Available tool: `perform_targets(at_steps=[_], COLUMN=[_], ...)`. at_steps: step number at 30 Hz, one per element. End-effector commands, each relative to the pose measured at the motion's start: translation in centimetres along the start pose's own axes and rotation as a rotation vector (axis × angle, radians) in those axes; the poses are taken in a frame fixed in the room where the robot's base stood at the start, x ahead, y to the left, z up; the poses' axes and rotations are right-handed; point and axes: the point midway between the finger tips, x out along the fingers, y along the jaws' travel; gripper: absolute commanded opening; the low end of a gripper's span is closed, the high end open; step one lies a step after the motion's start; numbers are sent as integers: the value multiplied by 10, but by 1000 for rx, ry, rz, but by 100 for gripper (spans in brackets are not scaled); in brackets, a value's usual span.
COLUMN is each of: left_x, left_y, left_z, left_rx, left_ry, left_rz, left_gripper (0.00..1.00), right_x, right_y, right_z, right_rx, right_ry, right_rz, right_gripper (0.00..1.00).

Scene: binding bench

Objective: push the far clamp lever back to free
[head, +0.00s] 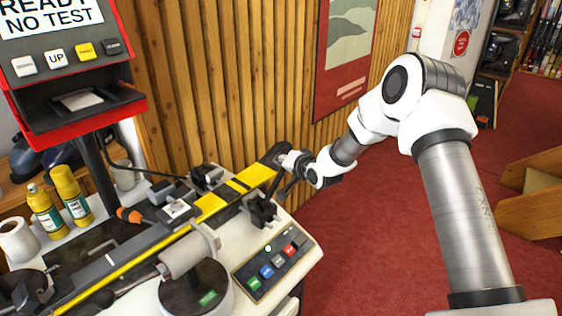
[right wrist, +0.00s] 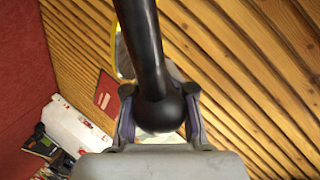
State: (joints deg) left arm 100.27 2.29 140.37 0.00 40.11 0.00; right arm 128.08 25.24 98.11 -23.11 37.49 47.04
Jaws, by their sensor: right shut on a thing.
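The far clamp (head: 262,210) is a black block at the far end of the bench, beside the black-and-yellow ski (head: 226,194). Its black lever (right wrist: 148,50) fills the middle of the right wrist view and ends in a round knob. My right gripper (head: 288,164) is at the lever's end. In the right wrist view, the right gripper's two fingers (right wrist: 158,112) sit on either side of the knob and are shut on it. In the head view the gripper partly hides the lever's end. My left gripper is not in view.
A button panel (head: 272,262) lies at the bench's near right edge. Yellow bottles (head: 68,190) and an orange-handled tool (head: 129,215) are at the left. A red-framed display machine (head: 72,85) stands behind. The wood-slat wall (head: 220,75) is close behind the bench.

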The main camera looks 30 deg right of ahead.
Motion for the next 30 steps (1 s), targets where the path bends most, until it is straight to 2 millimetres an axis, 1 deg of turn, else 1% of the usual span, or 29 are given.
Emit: perform_targets(at_steps=[1,2,3,4,5,16,19,20,23,30], left_x=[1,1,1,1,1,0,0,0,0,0], left_y=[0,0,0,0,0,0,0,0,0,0], left_z=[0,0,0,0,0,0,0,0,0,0], left_rx=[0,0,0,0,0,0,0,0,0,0], left_ry=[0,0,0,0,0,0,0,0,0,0], left_rz=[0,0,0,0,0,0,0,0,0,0], left_gripper=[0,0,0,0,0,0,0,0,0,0], right_x=[0,0,0,0,0,-1,-7,-10,-30,-92], right_y=[7,7,7,6,6,2,2,2,1,2], right_z=[9,9,8,8,7,3,2,2,2,2], right_rx=[-1,-1,-1,-1,-1,0,1,3,5,8], right_ry=[-19,-18,-17,-16,-15,-7,-6,-6,-6,-6], right_rz=[14,14,13,12,11,5,5,5,3,3], right_gripper=[24,35,49,60,64,64,64,64,64,64])
